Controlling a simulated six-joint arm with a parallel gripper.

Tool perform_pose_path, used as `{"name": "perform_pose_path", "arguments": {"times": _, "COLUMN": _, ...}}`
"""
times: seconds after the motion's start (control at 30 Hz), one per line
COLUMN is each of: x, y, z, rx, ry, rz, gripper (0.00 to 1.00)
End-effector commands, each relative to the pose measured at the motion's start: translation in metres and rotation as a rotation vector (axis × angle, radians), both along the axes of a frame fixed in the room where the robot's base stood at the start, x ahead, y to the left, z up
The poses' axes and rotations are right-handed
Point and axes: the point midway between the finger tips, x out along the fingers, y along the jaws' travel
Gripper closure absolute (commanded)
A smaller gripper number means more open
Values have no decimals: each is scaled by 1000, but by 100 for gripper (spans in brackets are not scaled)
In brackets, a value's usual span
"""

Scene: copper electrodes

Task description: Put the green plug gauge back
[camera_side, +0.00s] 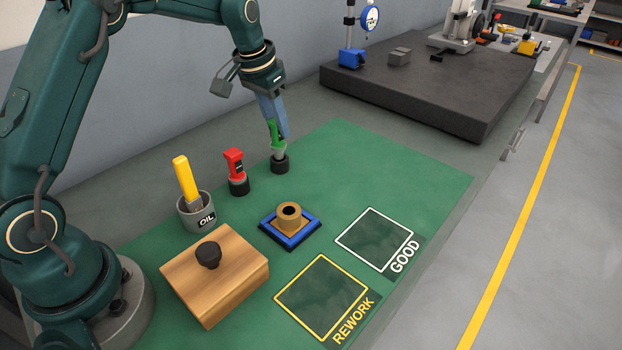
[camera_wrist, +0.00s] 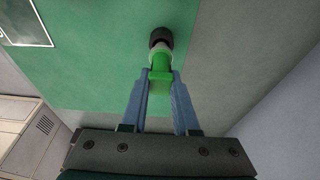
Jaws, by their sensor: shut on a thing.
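The green plug gauge (camera_side: 275,135) stands nearly upright, with a slight tilt, over a round black holder (camera_side: 280,165) at the back of the green mat. Its pale lower end meets the holder's top; I cannot tell how deep it sits. My gripper (camera_side: 276,124) is shut on the gauge's green handle from above. The wrist view shows the green handle (camera_wrist: 159,76) between the two blue fingers of my gripper (camera_wrist: 159,74), with the black holder (camera_wrist: 160,37) just beyond the gauge's end.
A red gauge (camera_side: 234,163) stands in a similar black holder to the left. Nearby are an oil pot (camera_side: 196,213) with a yellow-handled brush, a wooden block with a black knob (camera_side: 228,285), and a brass ring on a blue base (camera_side: 290,233). GOOD and REWORK squares are empty.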

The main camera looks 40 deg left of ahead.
Motion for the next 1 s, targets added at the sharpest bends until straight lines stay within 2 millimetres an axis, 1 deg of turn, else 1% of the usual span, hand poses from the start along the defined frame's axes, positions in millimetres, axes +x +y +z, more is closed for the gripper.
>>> {"name": "perform_pose_path", "arguments": {"times": 0.4, "x": 0, "y": 0, "z": -20, "rx": -1, "ry": 1, "rz": 0, "gripper": 100}}
{"name": "perform_pose_path", "arguments": {"times": 0.57, "x": 0, "y": 0, "z": -24, "rx": -1, "ry": 1, "rz": 0, "gripper": 100}}
{"name": "perform_pose_path", "arguments": {"times": 0.6, "x": 0, "y": 0, "z": -24, "rx": -1, "ry": 0, "rz": 0, "gripper": 56}}
{"name": "perform_pose_path", "arguments": {"times": 0.63, "x": 0, "y": 0, "z": -24, "rx": -1, "ry": 0, "rz": 0, "gripper": 45}}
{"name": "perform_pose_path", "arguments": {"times": 0.67, "x": 0, "y": 0, "z": -24, "rx": 0, "ry": 0, "rz": 0, "gripper": 37}}
{"name": "perform_pose_path", "arguments": {"times": 0.87, "x": 0, "y": 0, "z": -23, "rx": 0, "ry": 0, "rz": 0, "gripper": 37}}
{"name": "perform_pose_path", "arguments": {"times": 0.9, "x": 0, "y": 0, "z": -24, "rx": 0, "ry": 1, "rz": 0, "gripper": 33}}
{"name": "perform_pose_path", "arguments": {"times": 0.97, "x": 0, "y": 0, "z": -24, "rx": 0, "ry": 1, "rz": 0, "gripper": 10}}
{"name": "perform_pose_path", "arguments": {"times": 1.0, "x": 0, "y": 0, "z": -24, "rx": 0, "ry": 1, "rz": 0, "gripper": 0}}
